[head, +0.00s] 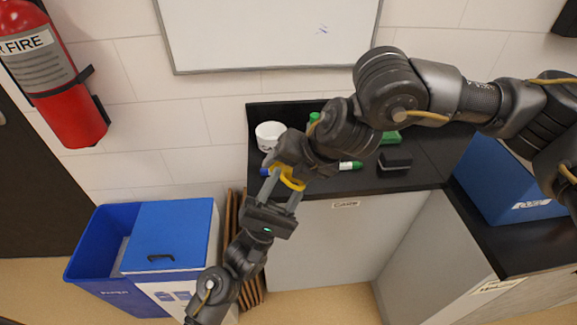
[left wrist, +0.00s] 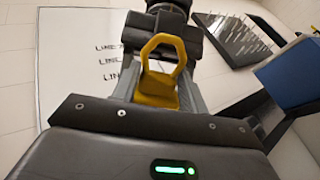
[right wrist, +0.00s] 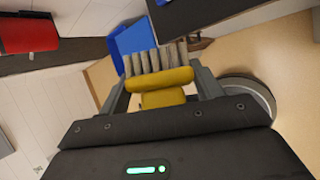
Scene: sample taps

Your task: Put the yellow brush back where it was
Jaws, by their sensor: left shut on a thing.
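The yellow brush (head: 292,182) is between my two grippers in the head view, in front of the counter. My left gripper (head: 283,188) comes up from below and is shut on the brush. In the left wrist view, the brush's yellow loop and body (left wrist: 157,92) lie between the left fingers. My right gripper (head: 291,163) is above, close to the brush, its fingers mostly hidden. In the right wrist view, the yellow part (right wrist: 160,78) with pale bristles lies between the right fingers (right wrist: 160,90). I cannot tell whether they press on it.
Blue bins (head: 170,235) stand at left, a blue box (head: 510,185) at right. A pegged rack (left wrist: 232,38) hangs on the wall.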

